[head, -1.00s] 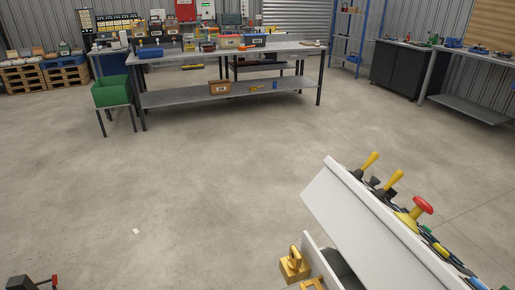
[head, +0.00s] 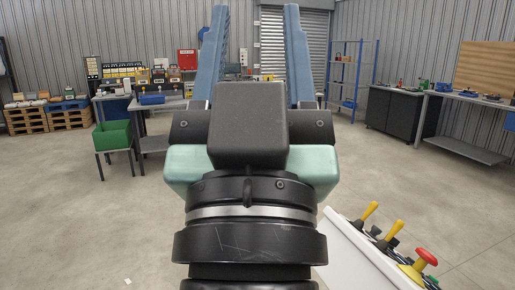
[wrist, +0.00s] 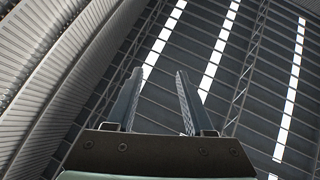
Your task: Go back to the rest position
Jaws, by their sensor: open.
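My gripper (head: 252,50) stands upright in the middle of the head view, its two blue fingers pointing up and spread wide apart. It is open, with nothing between the fingers.
A white control console (head: 350,250) with yellow levers and a red button (head: 427,256) stands close at the lower right. A green bin (head: 112,136) is on a stand at the left, by the workbench (head: 150,143). Dark cabinets (head: 394,110) stand at the back right. Open floor lies left and right.

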